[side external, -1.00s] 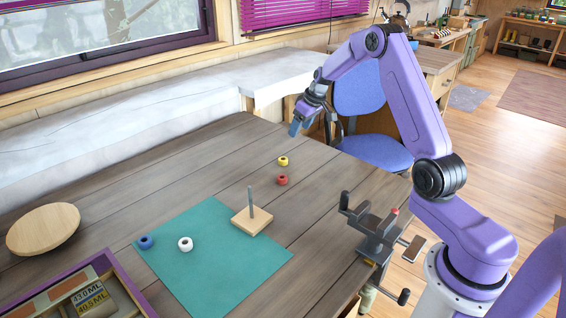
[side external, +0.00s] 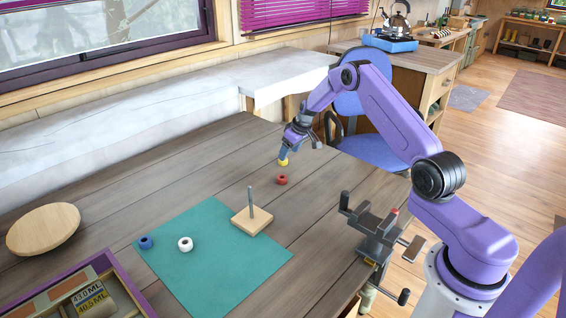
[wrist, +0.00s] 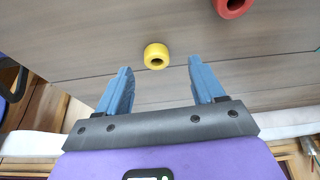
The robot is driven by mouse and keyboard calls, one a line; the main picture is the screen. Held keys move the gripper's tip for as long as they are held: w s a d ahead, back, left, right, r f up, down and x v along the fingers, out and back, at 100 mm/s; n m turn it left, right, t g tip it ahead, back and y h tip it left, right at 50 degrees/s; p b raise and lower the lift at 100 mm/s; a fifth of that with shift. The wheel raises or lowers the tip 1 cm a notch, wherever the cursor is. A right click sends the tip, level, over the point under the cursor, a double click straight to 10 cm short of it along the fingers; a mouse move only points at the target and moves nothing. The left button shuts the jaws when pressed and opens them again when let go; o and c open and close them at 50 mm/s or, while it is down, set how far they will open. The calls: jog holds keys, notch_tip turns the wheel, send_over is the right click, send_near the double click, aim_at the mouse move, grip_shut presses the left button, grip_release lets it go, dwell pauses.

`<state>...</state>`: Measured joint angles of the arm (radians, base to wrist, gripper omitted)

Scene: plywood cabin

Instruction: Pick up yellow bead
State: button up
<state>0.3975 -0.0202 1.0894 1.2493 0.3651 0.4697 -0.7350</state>
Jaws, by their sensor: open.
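The yellow bead (side external: 283,162) lies on the wooden table, and it also shows in the wrist view (wrist: 157,56) with its hole visible. My gripper (side external: 286,153) is just above the yellow bead in the side view. In the wrist view my gripper (wrist: 158,72) is open and empty, its two blue fingers apart. The bead shows a little beyond the fingertips, roughly in line with the gap between them. I cannot tell whether a finger touches it.
A red bead (side external: 281,180) lies close to the yellow one. A wooden base with a metal peg (side external: 252,218) stands on a teal mat (side external: 215,265), with blue (side external: 146,242) and white (side external: 185,244) beads. A vise (side external: 372,228) is clamped at the table edge.

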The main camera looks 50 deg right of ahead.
aim_at(287, 166)
jog(key=shift+d+x, duration=0.15)
jog(key=shift+x, duration=1.1)
jog(key=shift+d+x, duration=0.2)
jog(key=shift+x, duration=1.1)
jog(key=c, duration=1.1)
